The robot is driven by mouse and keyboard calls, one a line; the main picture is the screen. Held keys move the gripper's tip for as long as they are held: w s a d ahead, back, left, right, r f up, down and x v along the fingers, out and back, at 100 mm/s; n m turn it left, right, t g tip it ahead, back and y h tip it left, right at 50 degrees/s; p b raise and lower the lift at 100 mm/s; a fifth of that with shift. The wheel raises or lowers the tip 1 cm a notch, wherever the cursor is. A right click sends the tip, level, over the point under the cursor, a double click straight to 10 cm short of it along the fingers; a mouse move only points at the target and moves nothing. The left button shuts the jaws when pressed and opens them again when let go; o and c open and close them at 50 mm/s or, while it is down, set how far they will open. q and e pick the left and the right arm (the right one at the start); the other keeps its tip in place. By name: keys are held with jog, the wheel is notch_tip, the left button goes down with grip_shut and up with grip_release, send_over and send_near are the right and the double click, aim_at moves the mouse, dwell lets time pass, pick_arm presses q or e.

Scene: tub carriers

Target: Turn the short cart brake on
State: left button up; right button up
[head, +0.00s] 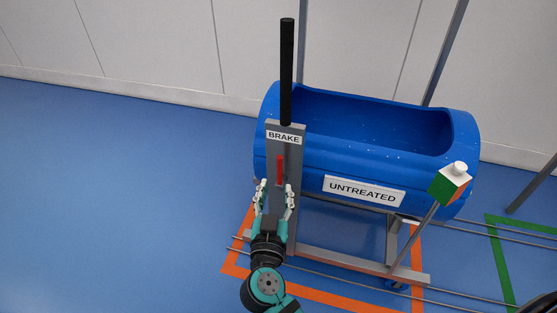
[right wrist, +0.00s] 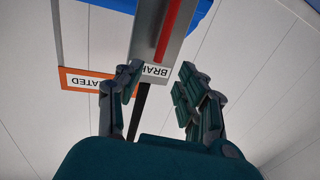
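The cart carries a blue tub (head: 465,150) with an UNTREATED label. A grey upright post (head: 291,225) at its left end bears a BRAKE label (head: 284,138) and a black bar on top. The red brake lever (head: 280,170) stands upright on the post's face; it also shows in the right wrist view (right wrist: 171,28). My right gripper (head: 275,191) is open at the post, its fingers spread left and right of the lower lever area. In the right wrist view, my right gripper (right wrist: 159,75) has a clear gap between its fingers. Contact cannot be told. My left gripper is out of view.
Orange floor lines (head: 236,250) surround the cart and thin rails run underneath. A white-capped green and orange box (head: 451,185) stands on a slanted rod at the right. Green floor lines (head: 497,258) lie farther right. The blue floor (head: 110,190) at left is clear.

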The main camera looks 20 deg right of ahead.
aim_at(279, 165)
jog(key=p+x, duration=0.1)
jog(key=x, duration=0.9)
jog(key=shift+w, duration=0.2)
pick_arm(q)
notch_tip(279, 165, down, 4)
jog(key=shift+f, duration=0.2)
pick_arm(e)
grip_shut()
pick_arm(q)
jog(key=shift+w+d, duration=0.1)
pick_arm(e)
jog(key=shift+f, duration=0.2)
